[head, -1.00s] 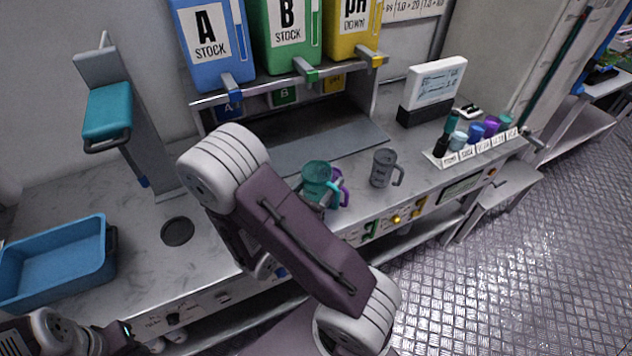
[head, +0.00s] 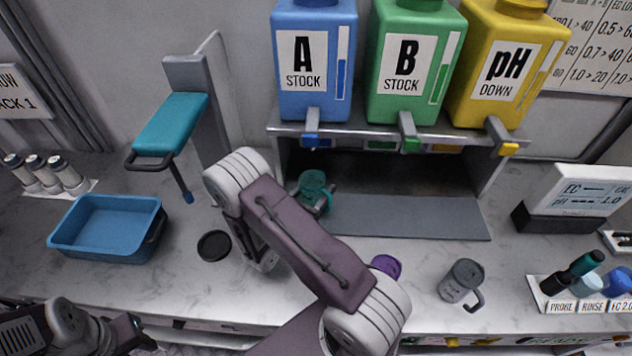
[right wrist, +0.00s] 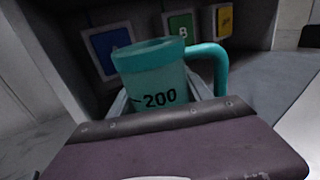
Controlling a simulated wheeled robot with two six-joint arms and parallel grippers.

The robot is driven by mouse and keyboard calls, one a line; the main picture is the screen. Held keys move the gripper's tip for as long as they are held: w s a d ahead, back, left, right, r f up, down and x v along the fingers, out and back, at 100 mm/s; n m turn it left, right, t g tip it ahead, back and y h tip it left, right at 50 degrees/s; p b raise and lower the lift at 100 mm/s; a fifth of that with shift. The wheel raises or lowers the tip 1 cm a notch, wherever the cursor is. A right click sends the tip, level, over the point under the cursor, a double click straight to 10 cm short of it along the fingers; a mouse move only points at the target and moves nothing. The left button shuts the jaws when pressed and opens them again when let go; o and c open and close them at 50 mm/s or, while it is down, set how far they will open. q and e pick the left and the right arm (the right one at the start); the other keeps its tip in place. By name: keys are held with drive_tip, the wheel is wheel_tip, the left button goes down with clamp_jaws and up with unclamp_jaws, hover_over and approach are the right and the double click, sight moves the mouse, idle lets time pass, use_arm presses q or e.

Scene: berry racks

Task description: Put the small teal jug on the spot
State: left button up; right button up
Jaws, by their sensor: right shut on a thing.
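The small teal jug (head: 312,184) is held upright by my right gripper (head: 321,204), in front of the dispenser shelf. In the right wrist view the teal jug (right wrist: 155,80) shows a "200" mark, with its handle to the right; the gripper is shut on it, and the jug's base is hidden. A round dark spot (head: 214,246) lies on the counter to the left of the jug, beyond my right forearm, with nothing on it. My left gripper (head: 134,332) is at the bottom left, dark and partly cut off; its jaws are not clear.
A blue tray (head: 105,256) stands left of the spot, and a teal-armed stand (head: 172,125) behind it. A purple jug (head: 386,266) is partly hidden by my right arm. A grey jug (head: 462,281) stands right of it. Stock containers sit on the shelf (head: 390,133).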

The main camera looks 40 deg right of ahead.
drive_tip(key=shift+a, duration=0.15)
drive_tip(key=shift+d+f+b, duration=0.2)
drive_tip(key=shift+f+b, duration=0.55)
drive_tip(key=shift+f, duration=0.3)
drive_tip(key=shift+f+b, duration=0.15)
drive_tip(key=shift+b, duration=0.2)
drive_tip(key=shift+a, duration=0.1)
drive_tip(key=shift+f, duration=0.25)
drive_tip(key=o, duration=1.4)
